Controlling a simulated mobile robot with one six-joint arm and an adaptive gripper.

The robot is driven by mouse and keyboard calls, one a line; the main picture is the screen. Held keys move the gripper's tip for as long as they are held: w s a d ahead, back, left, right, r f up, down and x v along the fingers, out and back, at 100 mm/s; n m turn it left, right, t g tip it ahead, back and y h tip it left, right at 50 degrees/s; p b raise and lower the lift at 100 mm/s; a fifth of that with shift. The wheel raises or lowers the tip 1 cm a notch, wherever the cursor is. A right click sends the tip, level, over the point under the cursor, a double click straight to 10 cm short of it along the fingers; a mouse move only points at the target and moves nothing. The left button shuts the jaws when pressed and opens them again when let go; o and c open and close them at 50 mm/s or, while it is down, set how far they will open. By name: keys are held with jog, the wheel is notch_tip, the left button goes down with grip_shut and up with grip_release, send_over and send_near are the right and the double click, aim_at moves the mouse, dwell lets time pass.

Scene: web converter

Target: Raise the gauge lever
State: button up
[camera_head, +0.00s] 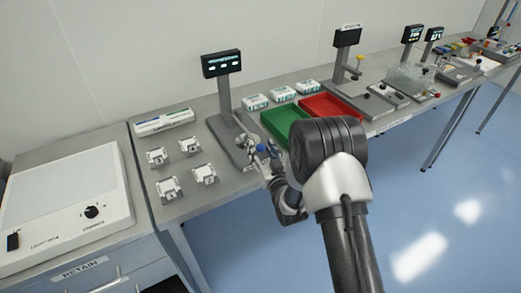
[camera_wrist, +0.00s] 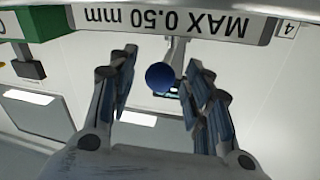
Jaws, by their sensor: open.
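The gauge lever shows as a blue ball knob (camera_head: 261,149) on the gauge stand, whose grey base (camera_head: 222,133) sits on the bench below a dark display (camera_head: 221,64). My gripper (camera_head: 262,160) is at the knob, partly hidden by its own arm in the head view. In the wrist view, the blue knob (camera_wrist: 161,77) lies between the two spread fingers of my open gripper (camera_wrist: 160,72). Gaps show on both sides of it, so neither finger appears to touch it. The lever's shaft is mostly hidden.
A green tray (camera_head: 288,124) and a red tray (camera_head: 329,106) stand right of the gauge. Several small white fixtures (camera_head: 190,146) lie to its left. White boxes (camera_head: 283,94) stand behind the trays. An upside-down "MAX 0.50 mm" label (camera_wrist: 180,22) crosses the top of the wrist view.

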jog(key=shift+w+a, duration=0.3)
jog(key=shift+w, duration=0.35)
jog(key=shift+c, duration=0.5)
grip_shut()
